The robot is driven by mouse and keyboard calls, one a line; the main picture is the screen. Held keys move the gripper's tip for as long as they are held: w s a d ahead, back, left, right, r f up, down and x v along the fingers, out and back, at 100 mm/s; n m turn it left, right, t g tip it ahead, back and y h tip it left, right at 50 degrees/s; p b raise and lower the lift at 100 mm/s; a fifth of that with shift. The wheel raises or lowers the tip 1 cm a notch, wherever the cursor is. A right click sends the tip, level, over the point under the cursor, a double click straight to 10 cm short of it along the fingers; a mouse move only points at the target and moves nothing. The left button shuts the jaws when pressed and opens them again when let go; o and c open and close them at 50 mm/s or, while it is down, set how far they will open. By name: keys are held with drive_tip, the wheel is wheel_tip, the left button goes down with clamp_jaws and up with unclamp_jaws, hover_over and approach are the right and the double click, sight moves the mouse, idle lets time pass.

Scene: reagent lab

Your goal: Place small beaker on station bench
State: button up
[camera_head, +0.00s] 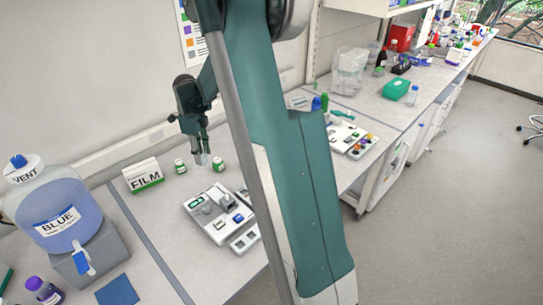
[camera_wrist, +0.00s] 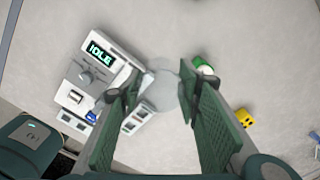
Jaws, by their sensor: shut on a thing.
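My gripper (camera_head: 202,152) is above the station bench (camera_head: 165,215), in the left half of the head view. It is shut on the small beaker (camera_wrist: 163,90), a clear, pale vessel between the green finger pads in the wrist view. In the head view the beaker (camera_head: 203,159) is a small pale shape under the fingertips, a little above the bench top. The exact gap to the bench is hard to tell.
A white device (camera_head: 219,214), its display reading IDLE in the wrist view (camera_wrist: 101,51), stands close by. Two green-capped vials (camera_head: 180,166) (camera_head: 218,164) and a FILM box (camera_head: 143,177) are near. A blue-liquid carboy (camera_head: 60,216) stands left. Bare bench lies around the FILM box.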

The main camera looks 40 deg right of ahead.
drive_tip(key=s+d+f+m, duration=0.1)
drive_tip(key=s+d+m, duration=0.3)
drive_tip(key=s+d, duration=0.5)
drive_tip(key=s+d+f+m, duration=0.2)
drive_tip(key=s+d, duration=0.6)
drive_tip(key=s, duration=0.8)
drive_tip(key=shift+s+d+m, duration=0.35)
drive_tip(key=shift+d+m, duration=0.05)
drive_tip(key=shift+m, duration=0.6)
drive_tip(key=shift+f, duration=0.1)
drive_tip(key=shift+f, duration=2.9)
drive_tip(key=shift+f, duration=2.05)
drive_tip(key=shift+f+b, duration=0.2)
drive_tip(key=shift+b, duration=0.2)
drive_tip(key=o, duration=0.8)
drive_tip(key=shift+c, duration=0.2)
